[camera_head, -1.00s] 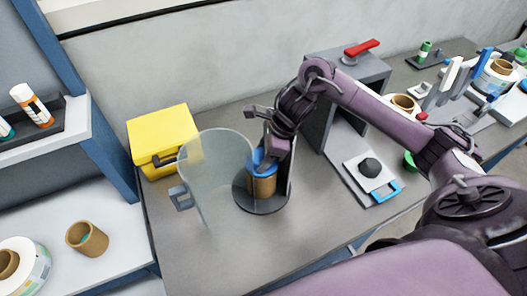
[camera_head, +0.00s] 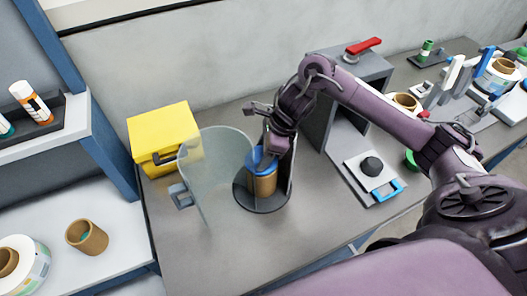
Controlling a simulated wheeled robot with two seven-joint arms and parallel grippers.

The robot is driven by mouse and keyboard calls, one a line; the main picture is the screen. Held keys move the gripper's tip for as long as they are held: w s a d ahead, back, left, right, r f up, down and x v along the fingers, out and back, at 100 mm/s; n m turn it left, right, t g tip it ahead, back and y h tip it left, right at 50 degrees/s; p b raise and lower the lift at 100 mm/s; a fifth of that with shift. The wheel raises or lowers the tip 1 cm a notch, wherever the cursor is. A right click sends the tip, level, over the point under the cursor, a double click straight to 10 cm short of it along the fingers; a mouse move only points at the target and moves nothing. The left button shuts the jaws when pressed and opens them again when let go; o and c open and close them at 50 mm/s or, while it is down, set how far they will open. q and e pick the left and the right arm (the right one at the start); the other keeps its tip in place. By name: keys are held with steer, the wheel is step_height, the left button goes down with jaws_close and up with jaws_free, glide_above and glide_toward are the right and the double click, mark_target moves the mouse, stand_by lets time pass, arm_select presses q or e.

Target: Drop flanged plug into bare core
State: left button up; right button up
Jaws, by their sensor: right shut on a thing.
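A brown bare core (camera_head: 263,187) stands upright on a dark round base (camera_head: 245,203) on the grey bench. The blue flanged plug (camera_head: 256,163) is at the core's top end, with its blue top showing above the brown wall. How deep it sits in the core I cannot tell. My right gripper (camera_head: 268,156) reaches down from above and is shut on the plug; its fingers hide part of the plug's top. My left gripper is not in view.
A clear curved guard (camera_head: 213,160) with a grey handle stands open just left of the core. A yellow box (camera_head: 163,135) is behind it. A grey press frame (camera_head: 350,90) with a red lever stands to the right. The front bench is clear.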

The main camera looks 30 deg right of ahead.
steer(key=shift+b, duration=0.35)
stand_by(0.5)
steer(key=shift+f+b, duration=0.5)
steer(key=shift+b, duration=0.05)
steer(key=o, duration=0.8)
steer(key=shift+c, duration=0.2)
steer(key=p+v, duration=0.6)
steer(key=v, duration=0.5)
steer(key=shift+p, duration=0.35)
